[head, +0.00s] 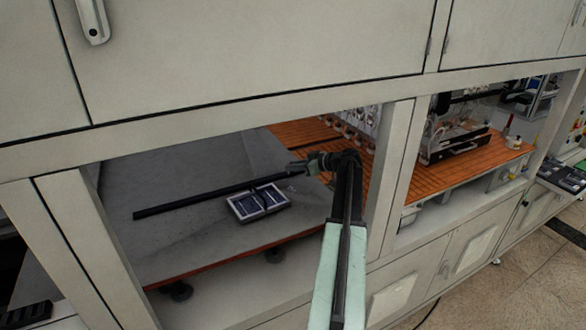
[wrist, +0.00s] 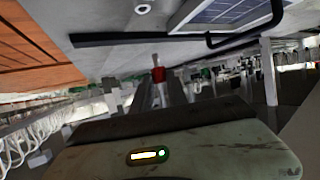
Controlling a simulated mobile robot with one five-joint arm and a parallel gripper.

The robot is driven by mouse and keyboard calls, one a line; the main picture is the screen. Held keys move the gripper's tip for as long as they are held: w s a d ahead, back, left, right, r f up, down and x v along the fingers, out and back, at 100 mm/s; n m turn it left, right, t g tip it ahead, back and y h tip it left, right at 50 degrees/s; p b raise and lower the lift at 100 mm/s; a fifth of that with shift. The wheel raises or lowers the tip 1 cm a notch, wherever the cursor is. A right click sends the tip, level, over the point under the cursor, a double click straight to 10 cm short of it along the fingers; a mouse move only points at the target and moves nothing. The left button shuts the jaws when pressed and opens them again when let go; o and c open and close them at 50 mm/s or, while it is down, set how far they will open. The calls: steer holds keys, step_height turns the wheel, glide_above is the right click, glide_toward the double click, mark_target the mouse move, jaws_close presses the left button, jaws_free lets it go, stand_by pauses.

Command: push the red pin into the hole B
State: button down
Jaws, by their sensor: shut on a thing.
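The red pin (wrist: 158,74) stands out between the fingertips of my gripper (wrist: 160,92) in the wrist view, with a paler tip beyond the red part. My gripper is shut on it. In the head view my gripper (head: 297,168) reaches left over the grey surface, near the end of a long dark bar; the pin is too small to make out there. A small pale ring (wrist: 142,9) with a dark centre shows at the top of the wrist view, apart from the pin. I cannot read any letter, so I cannot tell which hole is B.
A dark-blue panelled box (head: 258,203) with pale edges lies on the grey surface (head: 190,190), below the long dark bar (head: 200,199). Orange slatted flooring (head: 300,133) lies behind. The cabinet post (head: 391,165) stands close right of my arm.

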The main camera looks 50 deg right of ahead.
steer(key=b, duration=0.5)
glide_above(296, 189)
step_height(296, 189, down, 5)
steer(key=shift+a+f, duration=0.1)
steer(key=shift+a, duration=0.05)
steer(key=shift+f, duration=0.2)
steer(key=shift+f+b, duration=1.45)
stand_by(0.6)
steer(key=c, duration=1.2)
jaws_free()
steer(key=shift+c, duration=0.2)
step_height(296, 189, up, 5)
steer(key=p, duration=0.5)
steer(key=shift+r, duration=0.1)
steer(key=shift+s+a+f+b, duration=0.25)
steer(key=shift+s+a+f, duration=0.1)
steer(key=shift+s+a, duration=0.25)
steer(key=shift+s+a+f+b, duration=0.3)
steer(key=shift+s+a, duration=0.2)
steer(key=shift+a, duration=0.1)
steer(key=s+a, duration=0.6)
steer(key=s+a+r+p, duration=0.1)
steer(key=s+a, duration=0.2)
steer(key=shift+s+r, duration=0.1)
